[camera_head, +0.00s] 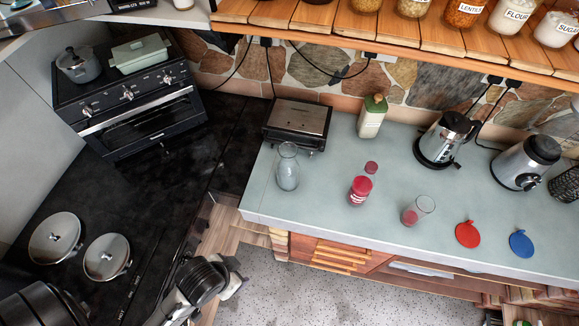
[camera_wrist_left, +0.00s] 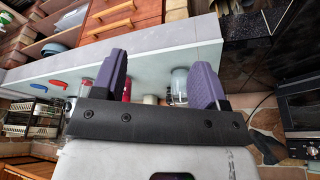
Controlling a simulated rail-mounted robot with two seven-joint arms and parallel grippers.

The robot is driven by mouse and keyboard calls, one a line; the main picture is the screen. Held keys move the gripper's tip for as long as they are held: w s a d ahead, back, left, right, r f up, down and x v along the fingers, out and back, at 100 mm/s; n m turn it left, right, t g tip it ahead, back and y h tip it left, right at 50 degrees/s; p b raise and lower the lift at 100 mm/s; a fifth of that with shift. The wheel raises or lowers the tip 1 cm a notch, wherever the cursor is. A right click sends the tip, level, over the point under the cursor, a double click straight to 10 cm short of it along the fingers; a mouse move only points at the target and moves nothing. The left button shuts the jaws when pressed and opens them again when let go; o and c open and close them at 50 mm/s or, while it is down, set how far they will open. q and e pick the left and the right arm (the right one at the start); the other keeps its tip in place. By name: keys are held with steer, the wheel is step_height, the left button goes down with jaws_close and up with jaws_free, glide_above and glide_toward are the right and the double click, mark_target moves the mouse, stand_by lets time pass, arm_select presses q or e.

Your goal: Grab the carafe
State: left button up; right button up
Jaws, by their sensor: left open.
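The clear glass carafe (camera_head: 288,170) stands upright near the left end of the pale counter (camera_head: 300,205), in front of the toaster oven. In the left wrist view a clear glass vessel, seemingly the carafe (camera_wrist_left: 180,85), shows between the two purple fingers, closer to the right-hand one. My left gripper (camera_wrist_left: 158,78) is open and empty, with its fingers apart. In the head view my left arm's dark wrist is at the bottom, over the gap left of the counter, apart from the carafe; its fingertips are hard to make out there. My right gripper is not in view.
A red bottle (camera_head: 361,187), a glass with red contents (camera_head: 418,210) and a green-white bottle (camera_head: 372,116) stand right of the carafe. The toaster oven (camera_head: 297,124) is close behind it. A jar shelf (camera_head: 400,52) overhangs the back. The counter's front left corner is clear.

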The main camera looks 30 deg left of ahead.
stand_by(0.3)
arm_select(q)
steer(key=o, duration=0.6)
steer(key=shift+f, duration=0.1)
